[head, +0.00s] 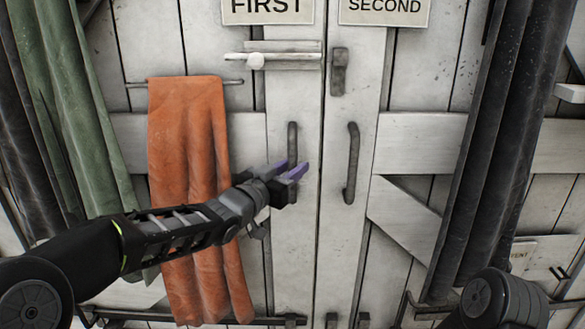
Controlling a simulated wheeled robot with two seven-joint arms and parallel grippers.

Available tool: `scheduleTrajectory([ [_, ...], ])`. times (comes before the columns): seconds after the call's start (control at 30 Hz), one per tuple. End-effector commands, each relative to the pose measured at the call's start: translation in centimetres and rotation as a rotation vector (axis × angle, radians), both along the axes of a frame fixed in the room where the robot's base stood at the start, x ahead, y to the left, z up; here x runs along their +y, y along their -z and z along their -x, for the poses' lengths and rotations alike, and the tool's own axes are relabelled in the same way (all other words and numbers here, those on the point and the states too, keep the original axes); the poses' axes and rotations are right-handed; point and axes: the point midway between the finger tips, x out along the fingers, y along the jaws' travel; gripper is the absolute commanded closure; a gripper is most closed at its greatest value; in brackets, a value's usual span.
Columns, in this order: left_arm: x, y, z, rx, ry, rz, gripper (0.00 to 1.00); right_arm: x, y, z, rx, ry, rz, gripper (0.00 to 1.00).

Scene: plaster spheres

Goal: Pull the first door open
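The first door (306,200) is pale worn wood under a sign reading FIRST (267,8). It appears closed, with a narrow dark seam at its right edge. Its dark vertical handle (292,137) stands near that edge. My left gripper (290,169), with purple fingers, is at the handle's lower part and hides its lower end. The fingers look apart; I cannot tell whether they touch the handle. A white sliding bolt (285,66) lies across the door top and ends near the seam, short of the dark catch (339,72). My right gripper is out of view.
The second door (350,240), with its own dark handle (352,163), is on the right under a sign reading SECOND (385,8). An orange cloth (185,130) hangs left of the handle. Green (75,100) and dark (505,130) drapes hang at the sides.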

Motion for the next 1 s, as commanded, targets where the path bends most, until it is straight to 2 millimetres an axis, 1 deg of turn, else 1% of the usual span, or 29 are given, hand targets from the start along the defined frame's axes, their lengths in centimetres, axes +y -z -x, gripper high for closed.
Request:
scheduleTrajectory([
  [0.03, 0.01, -0.01, 0.01, 0.000, 0.000, 0.000, 0.77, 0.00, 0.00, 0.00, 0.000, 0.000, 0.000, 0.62],
  [0.3, 0.01, -0.01, 0.02, 0.000, 0.000, 0.000, 0.99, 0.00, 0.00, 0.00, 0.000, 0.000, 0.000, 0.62],
  [0.33, 0.01, -0.01, 0.02, 0.000, 0.000, 0.000, 1.00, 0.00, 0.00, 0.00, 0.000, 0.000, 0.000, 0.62],
  [1.0, 0.02, -0.02, 0.01, 0.000, 0.000, 0.000, 1.00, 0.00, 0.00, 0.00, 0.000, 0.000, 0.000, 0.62],
])
